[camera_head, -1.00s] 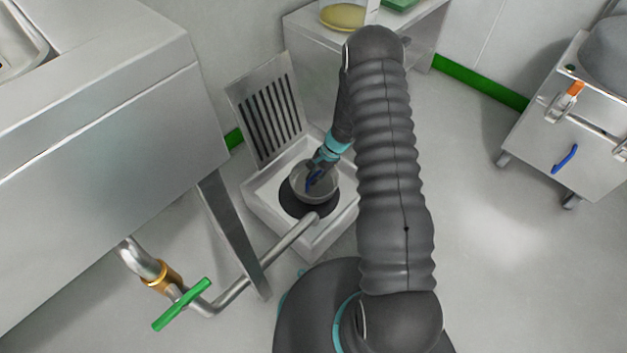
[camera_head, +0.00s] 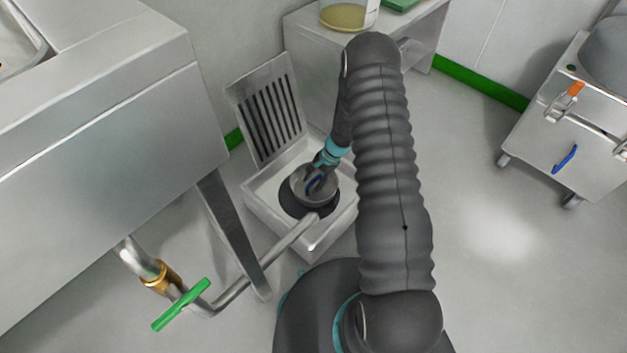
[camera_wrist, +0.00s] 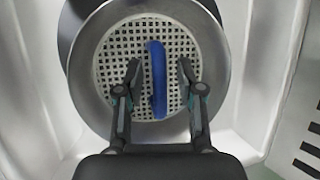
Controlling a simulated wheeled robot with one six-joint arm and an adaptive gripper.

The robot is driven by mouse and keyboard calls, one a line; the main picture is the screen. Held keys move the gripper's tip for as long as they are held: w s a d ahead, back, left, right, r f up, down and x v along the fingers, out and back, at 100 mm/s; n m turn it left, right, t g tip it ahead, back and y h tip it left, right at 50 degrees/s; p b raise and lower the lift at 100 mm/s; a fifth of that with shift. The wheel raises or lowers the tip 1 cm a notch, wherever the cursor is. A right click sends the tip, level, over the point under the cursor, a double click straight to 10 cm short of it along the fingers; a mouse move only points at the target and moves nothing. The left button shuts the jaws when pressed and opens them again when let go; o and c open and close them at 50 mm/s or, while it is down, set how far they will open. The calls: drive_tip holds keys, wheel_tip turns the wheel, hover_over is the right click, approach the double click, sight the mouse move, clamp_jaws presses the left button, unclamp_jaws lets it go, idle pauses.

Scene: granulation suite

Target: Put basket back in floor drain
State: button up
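The basket (camera_wrist: 105,99) is a round metal strainer with a perforated bottom and a blue handle (camera_wrist: 157,78) across it. In the head view the basket (camera_head: 300,184) is at the floor drain, over a black ring (camera_head: 297,208) in a square white basin (camera_head: 262,200). In the wrist view its rim sits off-centre from the dark ring (camera_wrist: 72,22). My gripper (camera_wrist: 159,68) is over the basket, one finger on each side of the handle, with gaps showing. It is open. In the head view my gripper (camera_head: 318,172) partly covers the basket; whether the basket is fully seated I cannot tell.
A slotted grate (camera_head: 268,110) stands tilted up behind the basin. A metal pipe (camera_head: 240,283) with a green valve handle (camera_head: 181,304) ends over the basin's front. A steel cabinet (camera_head: 100,150) is at left, a wheeled cart (camera_head: 560,130) at right. Floor at right is clear.

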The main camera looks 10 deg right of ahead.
drive_tip(key=v, duration=1.1)
drive_tip(key=s+a+r+n+t+h, duration=0.1)
drive_tip(key=s+r+n, duration=0.15)
drive_tip(key=r, duration=0.75)
drive_tip(key=s+a+r+n+h, duration=0.1)
drive_tip(key=s+r, duration=0.2)
drive_tip(key=r, duration=0.6)
drive_tip(key=s+a+r+n+t, duration=0.1)
drive_tip(key=s+a+r+n, duration=0.1)
drive_tip(key=r, duration=0.8)
drive_tip(key=s+r+n+t+h, duration=0.1)
drive_tip(key=s+r+n+t, duration=0.1)
drive_tip(key=s+r, duration=0.4)
drive_tip(key=s+r+n+t+h, duration=0.2)
drive_tip(key=s+r, duration=0.5)
drive_tip(key=s, duration=0.9)
drive_tip(key=shift+a+n+p, duration=0.3)
drive_tip(key=shift+n+p, duration=0.1)
drive_tip(key=shift+n, duration=0.25)
drive_tip(key=shift+s, duration=0.1)
